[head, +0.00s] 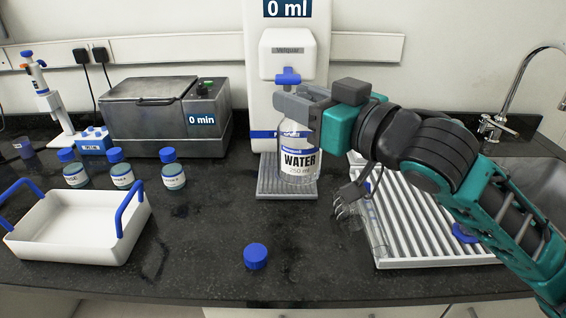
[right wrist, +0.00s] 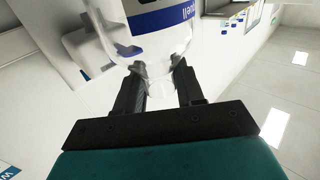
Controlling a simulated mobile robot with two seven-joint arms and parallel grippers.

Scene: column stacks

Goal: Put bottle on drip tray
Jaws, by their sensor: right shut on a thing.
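The clear bottle labelled WATER 250 ml (head: 298,163) is upright, without a cap, over the grey slatted drip tray (head: 270,191) under the dispenser's blue tap. I cannot tell whether its base touches the tray. My right gripper (head: 296,108) is shut on the bottle's neck and hides its top. In the right wrist view the two fingers (right wrist: 158,70) are around the neck of the bottle (right wrist: 160,30). My left gripper is not in view.
A loose blue cap (head: 255,257) lies on the counter in front. A drying rack (head: 440,245) with glassware is at the right. A white carrier (head: 75,240), several blue-capped bottles (head: 122,176) and a water bath (head: 165,110) are at the left. The front middle is mostly clear.

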